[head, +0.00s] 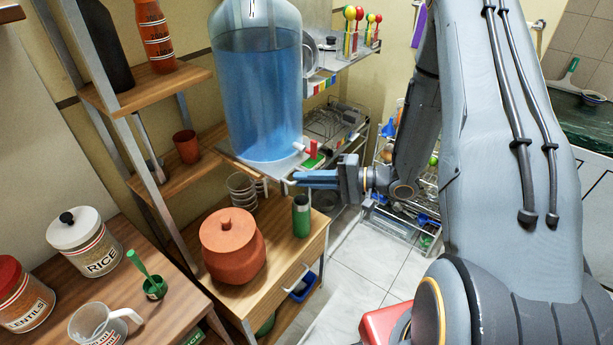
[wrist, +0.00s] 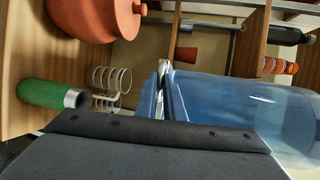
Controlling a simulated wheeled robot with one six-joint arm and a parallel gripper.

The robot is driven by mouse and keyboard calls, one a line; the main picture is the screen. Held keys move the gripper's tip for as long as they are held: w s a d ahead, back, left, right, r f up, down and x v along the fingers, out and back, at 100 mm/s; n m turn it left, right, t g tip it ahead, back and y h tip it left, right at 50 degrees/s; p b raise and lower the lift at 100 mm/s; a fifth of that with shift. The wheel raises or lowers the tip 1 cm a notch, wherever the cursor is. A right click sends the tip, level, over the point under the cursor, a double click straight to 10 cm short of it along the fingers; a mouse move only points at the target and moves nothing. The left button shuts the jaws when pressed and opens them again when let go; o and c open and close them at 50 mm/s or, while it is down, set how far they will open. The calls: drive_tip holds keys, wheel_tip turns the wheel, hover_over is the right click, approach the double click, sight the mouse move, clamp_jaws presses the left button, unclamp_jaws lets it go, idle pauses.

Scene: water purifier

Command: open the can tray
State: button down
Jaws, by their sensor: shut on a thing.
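The can tray (head: 278,169) is a thin pale plate under the big blue water can (head: 258,95), seen in the head view. My gripper (head: 304,179) is at the tray's front edge, its blue fingers closed on the tray's pale handle (head: 288,182). The can stands upright on the tray, with a red tap (head: 312,148) low on its right side, just above my fingers. In the wrist view, the closed fingers (wrist: 163,92) point at a pale strip, with the can (wrist: 230,110) close on the right. The fingers hide most of the handle.
Below stands a wooden cabinet with a clay pot (head: 232,245), a green bottle (head: 301,217) and a cup rack (head: 242,190). Wooden shelves (head: 165,90) rise at the left. A wire rack (head: 400,215) stands behind my gripper. Tiled floor (head: 365,260) is open at centre right.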

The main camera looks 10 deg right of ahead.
drive_tip(key=c, duration=1.9)
unclamp_jaws()
drive_tip(key=shift+s+d, duration=0.2)
drive_tip(key=shift+o, duration=0.2)
drive_tip(key=shift+a, duration=0.1)
drive_tip(key=b+v, duration=0.2)
drive_tip(key=v, duration=0.5)
drive_tip(key=shift+s+d, duration=0.15)
drive_tip(key=shift+d, duration=0.2)
